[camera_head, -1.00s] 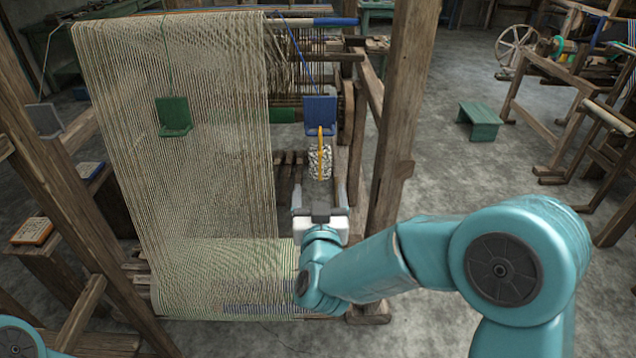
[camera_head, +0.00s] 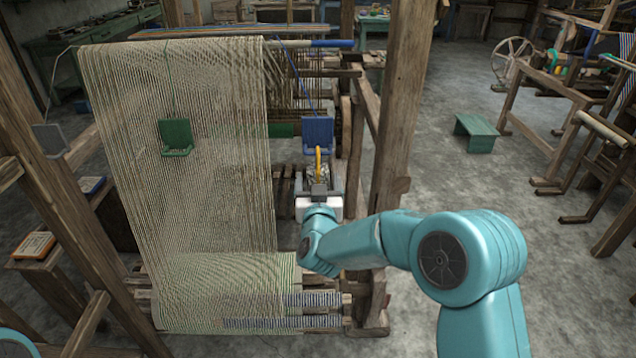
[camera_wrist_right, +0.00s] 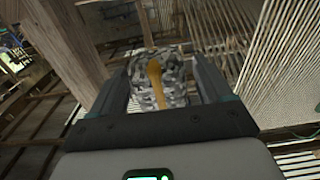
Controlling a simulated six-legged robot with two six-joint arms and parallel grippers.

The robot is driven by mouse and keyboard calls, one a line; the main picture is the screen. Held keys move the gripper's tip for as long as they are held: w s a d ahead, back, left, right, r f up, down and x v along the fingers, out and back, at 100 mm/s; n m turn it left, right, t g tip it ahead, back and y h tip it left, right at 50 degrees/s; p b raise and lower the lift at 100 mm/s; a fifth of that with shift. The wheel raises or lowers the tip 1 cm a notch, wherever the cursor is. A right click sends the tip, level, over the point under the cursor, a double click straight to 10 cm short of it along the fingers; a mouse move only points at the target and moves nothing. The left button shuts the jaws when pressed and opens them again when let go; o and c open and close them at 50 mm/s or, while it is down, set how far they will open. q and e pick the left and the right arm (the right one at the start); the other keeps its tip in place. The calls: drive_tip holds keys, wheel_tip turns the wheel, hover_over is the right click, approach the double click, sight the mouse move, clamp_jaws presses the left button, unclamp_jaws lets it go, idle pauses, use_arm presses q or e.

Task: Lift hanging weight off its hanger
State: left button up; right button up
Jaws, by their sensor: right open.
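The hanging weight is a speckled grey-and-white cylinder with a yellow strap or handle (camera_head: 318,157). It hangs at the blue hanger (camera_head: 318,131), which is on a blue cord beside the warp. My right gripper (camera_head: 319,177) is open, with its fingers on either side of the weight, and hides much of its lower part in the head view. In the right wrist view, the speckled weight (camera_wrist_right: 174,72) is between the two fingers (camera_wrist_right: 164,78); I cannot tell whether they touch it. My left gripper is out of view.
A thick wooden post (camera_head: 398,130) stands close on the right. A green stool (camera_head: 476,132) stands on open floor farther right.

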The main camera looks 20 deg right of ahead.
drive_tip(key=shift+w, duration=0.1)
drive_tip(key=c, duration=0.4)
drive_tip(key=shift+r, duration=0.1)
drive_tip(key=c, duration=0.7)
drive_tip(key=shift+r+p, duration=0.75)
drive_tip(key=shift+r, duration=0.5)
drive_tip(key=shift+s+a, duration=0.1)
drive_tip(key=shift+s, duration=0.1)
drive_tip(key=b+v, duration=0.4)
drive_tip(key=v, duration=0.9)
drive_tip(key=shift+s, duration=0.3)
